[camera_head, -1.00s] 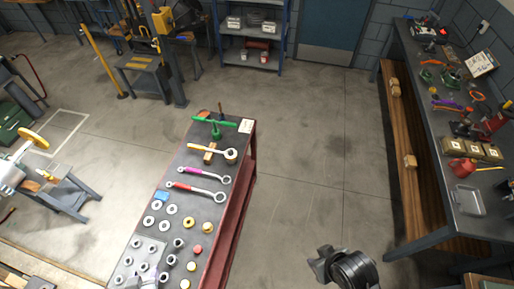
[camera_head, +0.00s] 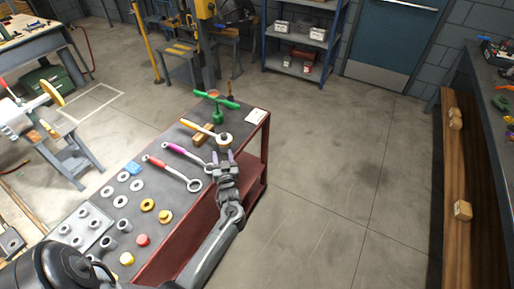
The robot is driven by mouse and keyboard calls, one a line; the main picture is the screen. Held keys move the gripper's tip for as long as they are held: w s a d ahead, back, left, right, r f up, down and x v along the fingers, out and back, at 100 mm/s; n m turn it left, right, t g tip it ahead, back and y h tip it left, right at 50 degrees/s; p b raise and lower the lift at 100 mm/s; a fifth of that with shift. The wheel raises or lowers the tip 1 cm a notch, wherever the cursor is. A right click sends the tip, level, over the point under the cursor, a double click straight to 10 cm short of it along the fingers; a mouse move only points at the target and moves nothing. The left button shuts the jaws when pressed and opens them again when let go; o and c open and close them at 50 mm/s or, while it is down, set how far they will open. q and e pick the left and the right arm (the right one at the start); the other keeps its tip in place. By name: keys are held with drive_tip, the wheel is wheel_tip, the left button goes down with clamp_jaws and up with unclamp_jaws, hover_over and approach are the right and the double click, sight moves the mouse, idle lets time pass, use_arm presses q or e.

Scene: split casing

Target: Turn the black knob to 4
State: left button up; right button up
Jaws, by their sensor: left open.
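I cannot make out a black knob or a number 4 in this view. My left gripper (camera_head: 223,158) is open over the right edge of the red-sided tool bench (camera_head: 165,246). Its fingers point away from me, close to the ring end of a yellow-handled wrench (camera_head: 203,130). I cannot tell whether they touch it. The gripper seems empty. My right gripper is not in view.
On the bench lie a purple-handled wrench (camera_head: 182,153), a red-handled wrench (camera_head: 170,170), a green T-handled tool (camera_head: 217,105), a white card (camera_head: 256,116) and several rings. A blue shelf (camera_head: 298,43) stands behind. Floor (camera_head: 330,190) right of the bench is clear.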

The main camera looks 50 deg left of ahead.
sight(223, 134)
use_arm(q)
drive_tip(key=shift+n, duration=0.6)
drive_tip(key=b+x, duration=0.1)
drive_tip(key=x, duration=0.3)
drive_tip(key=w+b+x, duration=0.1)
drive_tip(key=x, duration=0.3)
drive_tip(key=d+b+x, duration=0.1)
drive_tip(key=b+x, duration=0.1)
drive_tip(key=x, duration=0.2)
drive_tip(key=shift+w+a+r, duration=0.15)
drive_tip(key=shift+w+a, duration=0.05)
drive_tip(key=shift+w, duration=0.25)
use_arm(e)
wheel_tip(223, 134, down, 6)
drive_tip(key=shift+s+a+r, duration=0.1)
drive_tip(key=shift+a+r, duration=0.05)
